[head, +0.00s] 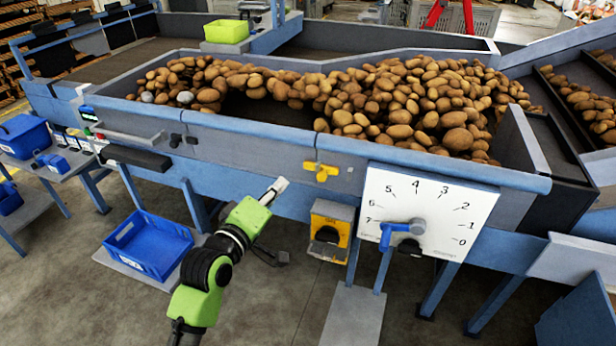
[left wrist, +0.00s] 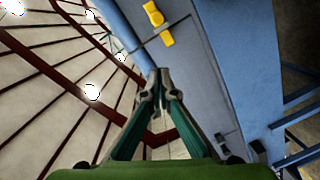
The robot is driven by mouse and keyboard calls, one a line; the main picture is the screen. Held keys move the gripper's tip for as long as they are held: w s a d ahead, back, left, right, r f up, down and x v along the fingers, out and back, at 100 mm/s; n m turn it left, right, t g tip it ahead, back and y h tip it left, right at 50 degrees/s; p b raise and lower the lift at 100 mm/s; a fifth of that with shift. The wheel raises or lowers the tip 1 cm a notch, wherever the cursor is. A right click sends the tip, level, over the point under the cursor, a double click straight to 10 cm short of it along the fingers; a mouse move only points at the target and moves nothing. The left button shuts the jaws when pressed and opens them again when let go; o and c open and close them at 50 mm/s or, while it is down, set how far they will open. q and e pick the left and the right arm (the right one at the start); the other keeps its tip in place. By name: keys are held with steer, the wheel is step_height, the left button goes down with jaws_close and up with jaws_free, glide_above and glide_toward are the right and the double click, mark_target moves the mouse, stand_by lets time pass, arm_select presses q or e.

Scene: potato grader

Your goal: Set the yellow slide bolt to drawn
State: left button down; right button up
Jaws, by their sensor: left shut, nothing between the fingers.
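The yellow slide bolt (head: 322,171) sits on the front panel of the potato grader (head: 268,146), left of the white dial plate. Its small yellow handle and body also show at the top of the left wrist view (left wrist: 157,20). My left gripper (head: 278,187) is shut and empty, below and to the left of the bolt and apart from it. In the left wrist view its fingers (left wrist: 160,88) meet, pointing up the picture towards the bolt's panel. My right gripper is in neither view.
A white dial plate (head: 437,186) with a blue-handled lever (head: 396,232) is right of the bolt. A yellow switch box (head: 330,214) hangs below it. Potatoes (head: 390,100) fill the grader's trough. A blue crate (head: 150,238) stands low on the left.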

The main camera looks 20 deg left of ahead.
arm_select(q)
glide_toward(317, 166)
steer(key=w+a+r, duration=0.2)
steer(key=w+a, duration=0.1)
steer(key=w, duration=0.1)
steer(key=d+f+p, duration=0.1)
steer(key=d+f, duration=0.1)
steer(key=d, duration=0.1)
steer(key=shift+d+f+p, duration=0.2)
steer(key=shift+d+p, duration=0.1)
steer(key=shift+p, duration=0.05)
steer(key=shift+f, duration=0.1)
